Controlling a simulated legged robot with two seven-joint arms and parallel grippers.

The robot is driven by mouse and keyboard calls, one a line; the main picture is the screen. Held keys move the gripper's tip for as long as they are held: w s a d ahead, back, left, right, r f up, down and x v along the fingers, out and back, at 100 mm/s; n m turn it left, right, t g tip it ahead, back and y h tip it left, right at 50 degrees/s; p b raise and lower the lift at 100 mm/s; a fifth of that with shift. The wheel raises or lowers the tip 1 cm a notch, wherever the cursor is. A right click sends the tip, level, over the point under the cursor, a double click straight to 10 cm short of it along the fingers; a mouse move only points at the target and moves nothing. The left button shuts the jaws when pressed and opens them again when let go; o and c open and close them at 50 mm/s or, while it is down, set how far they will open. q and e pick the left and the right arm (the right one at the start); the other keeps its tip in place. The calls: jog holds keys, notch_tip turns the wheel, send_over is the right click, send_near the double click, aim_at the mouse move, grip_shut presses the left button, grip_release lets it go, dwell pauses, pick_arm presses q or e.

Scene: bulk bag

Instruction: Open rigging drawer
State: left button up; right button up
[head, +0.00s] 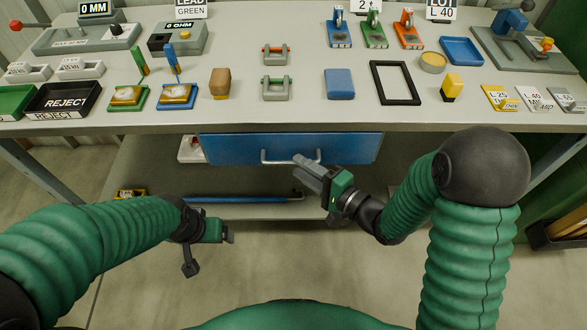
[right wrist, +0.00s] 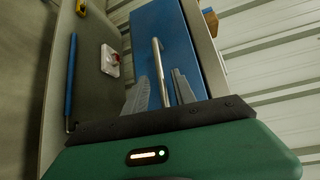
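The rigging drawer (head: 345,146) is a blue front just under the bench top, and it looks shut. Its silver bar handle (head: 278,161) runs along the middle of the front. My right gripper (head: 306,168) is at the right part of the handle. In the right wrist view the blue drawer front (right wrist: 184,50) fills the middle, and the handle (right wrist: 158,65) runs between the two separated fingers of my right gripper (right wrist: 162,92). I cannot tell whether either finger touches it. My left gripper (head: 212,250) is open and empty, low at the left, apart from the drawer.
The bench top (head: 300,116) above holds shackles, tags, a black reject tray (head: 62,99) and a blue tray (head: 461,51). A lower shelf (head: 150,160) carries a blue rod (head: 240,199). The floor in front of the drawer is clear.

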aim_at(293, 164)
jog(key=x, duration=0.3)
jog(key=shift+w+a, duration=0.2)
jog(key=shift+a, duration=0.05)
grip_shut()
jog(key=shift+s+f, duration=0.1)
jog(key=shift+f, duration=0.05)
dwell(1.1)
